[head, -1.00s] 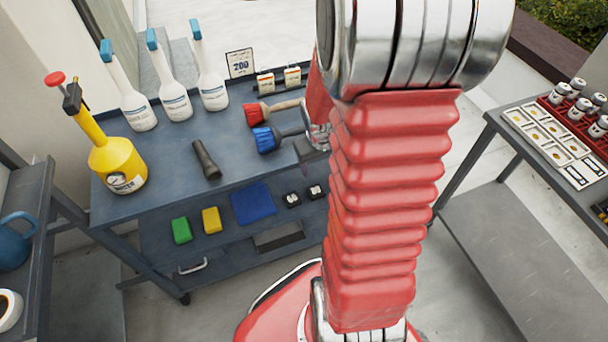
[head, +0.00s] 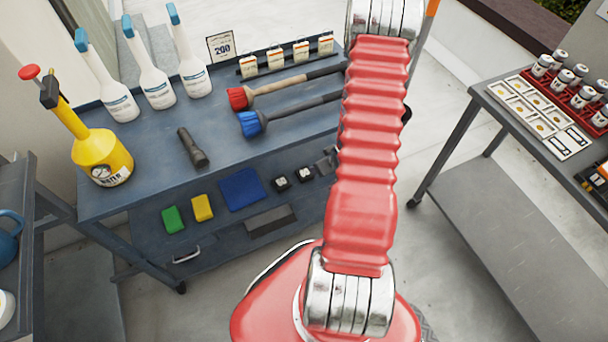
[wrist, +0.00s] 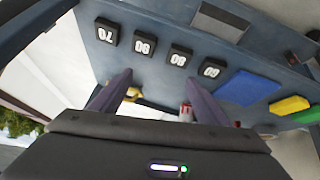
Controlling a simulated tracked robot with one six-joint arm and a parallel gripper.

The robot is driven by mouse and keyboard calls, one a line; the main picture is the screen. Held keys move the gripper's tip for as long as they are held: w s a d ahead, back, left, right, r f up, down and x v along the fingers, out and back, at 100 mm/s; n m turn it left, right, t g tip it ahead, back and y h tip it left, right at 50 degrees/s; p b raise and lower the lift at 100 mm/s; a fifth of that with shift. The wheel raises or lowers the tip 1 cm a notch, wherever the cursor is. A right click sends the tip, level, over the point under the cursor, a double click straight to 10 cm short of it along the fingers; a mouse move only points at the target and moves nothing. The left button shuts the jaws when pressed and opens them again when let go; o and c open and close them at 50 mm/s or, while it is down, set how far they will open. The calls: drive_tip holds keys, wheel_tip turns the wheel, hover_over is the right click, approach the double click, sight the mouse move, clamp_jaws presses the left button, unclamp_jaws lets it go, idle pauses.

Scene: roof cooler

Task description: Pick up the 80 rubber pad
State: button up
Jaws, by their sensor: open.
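Four small black pads with white number labels lie in a row on the lower shelf of the blue-grey cart, upside down in the wrist view. The leftmost reads 70 (wrist: 106,31). The second pad (wrist: 145,43) looks like the 80 rubber pad, but its number and that of the third pad (wrist: 179,56) are too small to be sure. The fourth pad (wrist: 211,69) looks like 60.
Another table (head: 510,110) stands at the right.

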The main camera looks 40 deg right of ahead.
drive_tip(key=s+a+f+t, duration=0.2)
drive_tip(key=f+t, duration=0.1)
drive_tip(key=f, duration=0.2)
drive_tip(key=s+a+f+m+t, duration=0.1)
drive_tip(key=s+a+f+t, duration=0.1)
drive_tip(key=a+f+t, duration=0.1)
drive_tip(key=shift+s+f+t+h, duration=0.4)
drive_tip(key=shift+f+t, duration=0.1)
drive_tip(key=shift+f, duration=0.4)
drive_tip(key=shift+w+a, duration=0.1)
approach(306, 175)
drive_tip(key=shift+x, duration=2.15)
drive_tip(key=shift+w+a, duration=0.1)
drive_tip(key=shift+w, duration=0.05)
drive_tip(key=shift+x, duration=2.5)
drive_tip(key=shift+f, duration=0.15)
drive_tip(key=shift+c, duration=0.5)
